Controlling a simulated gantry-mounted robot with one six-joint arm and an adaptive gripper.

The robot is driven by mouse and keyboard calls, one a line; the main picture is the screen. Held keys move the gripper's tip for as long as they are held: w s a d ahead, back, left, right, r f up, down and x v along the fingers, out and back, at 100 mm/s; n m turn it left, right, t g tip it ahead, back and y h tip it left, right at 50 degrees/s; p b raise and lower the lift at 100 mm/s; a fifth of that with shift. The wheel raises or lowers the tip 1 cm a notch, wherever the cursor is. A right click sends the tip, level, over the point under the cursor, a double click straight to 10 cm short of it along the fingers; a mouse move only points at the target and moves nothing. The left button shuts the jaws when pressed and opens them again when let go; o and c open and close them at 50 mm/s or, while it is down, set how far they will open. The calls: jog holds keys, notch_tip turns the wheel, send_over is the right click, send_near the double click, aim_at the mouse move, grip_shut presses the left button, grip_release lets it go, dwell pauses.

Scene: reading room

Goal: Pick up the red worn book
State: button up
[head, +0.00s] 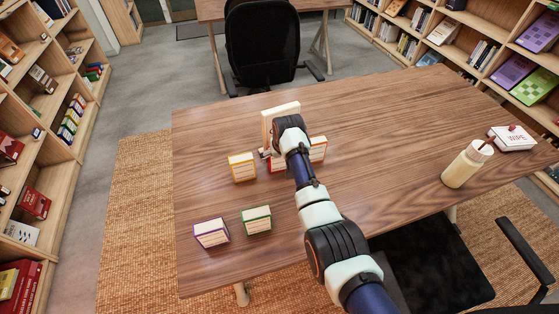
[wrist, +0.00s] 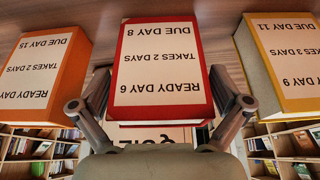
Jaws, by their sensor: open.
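The red book (wrist: 163,70) stands in the middle of the wrist view, its pale label reading "READY DAY 6, TAKES 2 DAYS, DUE DAY 8" upside down. In the head view the red book (head: 276,164) stands in a row on the wooden table, partly hidden by my arm. My gripper (wrist: 160,104) is open, with one finger at each side of the red book's near end. Whether the fingers touch it I cannot tell. In the head view my gripper (head: 268,153) is mostly hidden behind my wrist.
A yellow book (head: 242,167) and an orange book (head: 318,150) flank the red one closely. A taller cream block (head: 281,110) stands behind. Purple (head: 211,232) and green (head: 256,219) books stand nearer. A jar (head: 467,165) and a white box (head: 512,138) are right. The table's middle right is clear.

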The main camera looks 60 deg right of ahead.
jog(key=c, duration=1.1)
jog(key=shift+r, duration=0.35)
jog(key=shift+c, duration=0.7)
notch_tip(320, 180, up, 19)
jog(key=p, duration=0.6)
jog(key=shift+r, duration=0.2)
jog(key=shift+c, duration=0.8)
